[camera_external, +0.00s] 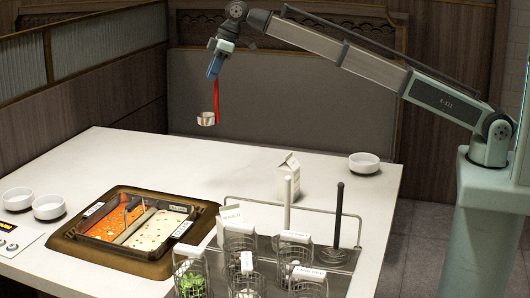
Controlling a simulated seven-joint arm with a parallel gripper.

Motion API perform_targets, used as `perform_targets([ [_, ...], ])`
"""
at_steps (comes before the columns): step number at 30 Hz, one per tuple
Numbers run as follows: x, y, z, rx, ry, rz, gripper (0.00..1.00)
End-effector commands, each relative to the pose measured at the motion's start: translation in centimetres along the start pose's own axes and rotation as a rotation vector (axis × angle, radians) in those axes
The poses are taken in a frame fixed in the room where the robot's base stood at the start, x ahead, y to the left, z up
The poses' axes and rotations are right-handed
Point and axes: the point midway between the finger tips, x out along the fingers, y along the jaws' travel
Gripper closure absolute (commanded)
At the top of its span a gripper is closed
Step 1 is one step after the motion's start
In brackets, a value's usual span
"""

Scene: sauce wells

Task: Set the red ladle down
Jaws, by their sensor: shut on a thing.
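The red ladle (217,97) hangs from my gripper (214,72), its red handle upright and its metal bowl (206,119) lowest. My gripper is shut on the top of the handle. The ladle is in the air above the far part of the white table (130,155), apart from anything else. The exact contact between the fingers and handle is too small to see clearly.
A divided hot pot (170,252) with red and pale broth sits front left. White bowls (48,207) stand at left, another bowl (364,163) at far right. The far left tabletop is clear.

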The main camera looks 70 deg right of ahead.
Motion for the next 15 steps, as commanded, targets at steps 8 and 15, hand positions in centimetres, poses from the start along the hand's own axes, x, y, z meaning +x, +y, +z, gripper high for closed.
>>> perform_targets([
  [8,3.2,1.6,1.7,0.014,-0.002,0.005,1.00],
  [15,7.7,1.4,3.6,0.014,-0.002,0.005,1.00],
])
